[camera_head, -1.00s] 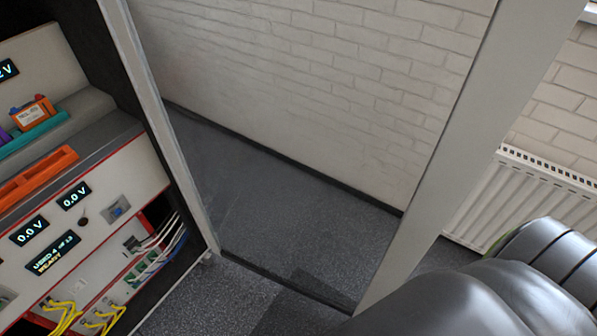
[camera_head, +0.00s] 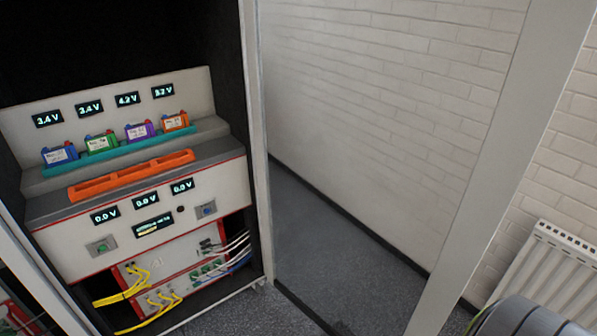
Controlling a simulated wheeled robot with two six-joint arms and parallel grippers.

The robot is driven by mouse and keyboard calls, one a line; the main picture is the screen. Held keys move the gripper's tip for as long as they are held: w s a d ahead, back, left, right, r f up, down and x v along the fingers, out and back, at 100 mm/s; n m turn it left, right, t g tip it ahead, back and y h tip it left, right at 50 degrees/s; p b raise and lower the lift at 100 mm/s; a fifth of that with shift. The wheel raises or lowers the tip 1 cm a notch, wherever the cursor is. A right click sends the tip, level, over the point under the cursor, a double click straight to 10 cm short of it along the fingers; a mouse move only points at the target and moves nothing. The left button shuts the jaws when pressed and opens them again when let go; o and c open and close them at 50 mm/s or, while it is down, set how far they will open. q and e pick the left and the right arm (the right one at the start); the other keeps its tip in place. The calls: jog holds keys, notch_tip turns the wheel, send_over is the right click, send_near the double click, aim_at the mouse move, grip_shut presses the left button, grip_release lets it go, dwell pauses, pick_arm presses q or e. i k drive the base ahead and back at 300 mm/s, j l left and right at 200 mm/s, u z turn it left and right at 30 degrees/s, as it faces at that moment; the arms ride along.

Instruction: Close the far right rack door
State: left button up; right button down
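The rack door is a clear panel in a pale grey frame (camera_head: 492,170). It stands open, swung out from the right side of the rack (camera_head: 256,150). The brick wall and dark floor show through the panel. Its outer upright slants down the right part of the view, and its top is cut off. Neither of my grippers is in view. A grey rounded link that looks like part of my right arm shows at the bottom right corner, near the lower end of the door's outer upright.
The open rack holds a battery cycler (camera_head: 70,249) with several coloured cells in a teal tray (camera_head: 121,151) and an empty orange tray (camera_head: 130,176). Yellow cables (camera_head: 130,290) hang low at its front. A white radiator (camera_head: 550,265) stands at the wall on the right.

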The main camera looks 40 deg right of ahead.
aim_at(553, 32)
jog(key=l+u, duration=0.15)
jog(key=l, duration=0.25)
jog(key=k+l+u, duration=0.1)
jog(key=l, duration=0.3)
jog(key=k+l+u, duration=0.15)
jog(key=l, duration=0.2)
jog(key=k+l+u, duration=0.15)
jog(key=l, duration=0.25)
